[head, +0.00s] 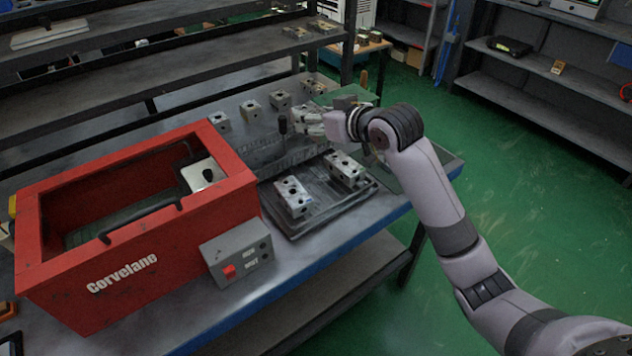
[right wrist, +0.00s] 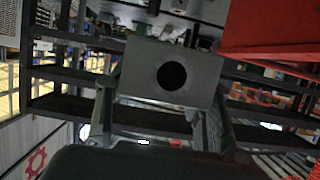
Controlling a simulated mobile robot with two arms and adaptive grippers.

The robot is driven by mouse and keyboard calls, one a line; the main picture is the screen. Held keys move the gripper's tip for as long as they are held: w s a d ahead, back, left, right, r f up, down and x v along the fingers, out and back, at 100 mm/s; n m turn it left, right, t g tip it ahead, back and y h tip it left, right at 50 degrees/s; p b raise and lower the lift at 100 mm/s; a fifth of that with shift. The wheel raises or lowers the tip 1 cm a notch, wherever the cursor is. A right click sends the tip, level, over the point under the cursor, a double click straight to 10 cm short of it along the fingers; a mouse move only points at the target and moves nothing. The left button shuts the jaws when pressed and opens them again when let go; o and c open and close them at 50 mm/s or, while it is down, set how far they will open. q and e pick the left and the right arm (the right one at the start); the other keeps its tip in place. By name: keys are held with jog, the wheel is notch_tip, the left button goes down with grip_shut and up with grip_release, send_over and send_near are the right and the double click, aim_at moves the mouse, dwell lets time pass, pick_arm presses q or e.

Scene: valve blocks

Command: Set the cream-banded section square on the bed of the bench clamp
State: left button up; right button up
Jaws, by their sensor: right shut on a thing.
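My right gripper (head: 308,121) is over the far part of the bench and shut on a grey block. In the right wrist view the block (right wrist: 140,70) sits between the two fingers, with a round dark hole in its near face. No cream band shows on that face. In the head view the held block is hard to tell from the fingers. A dark, ribbed fixture (head: 258,153) with an upright black knob lies just left of and below the gripper; it may be the bench clamp, but its bed is not clear. My left gripper is not in view.
A red open-topped box (head: 135,276) stands at the left, with a grey switch box (head: 238,254) beside it. A dark tray (head: 326,213) holds metal blocks, including one at its front (head: 292,196). Several blocks, including one near the back (head: 251,110), line the rear of the bench.

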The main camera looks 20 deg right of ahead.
aim_at(318, 106)
jog(key=shift+w+d, duration=0.4)
jog(key=shift+w, duration=0.5)
jog(key=shift+w+d, duration=0.35)
jog(key=shift+w, duration=0.5)
notch_tip(318, 106, down, 20)
jog(key=shift+r+p, duration=0.15)
jog(key=shift+p, duration=0.2)
jog(key=shift+f, duration=0.2)
jog(key=o, duration=1.6)
jog(key=shift+s, duration=0.1)
jog(key=shift+f, duration=0.1)
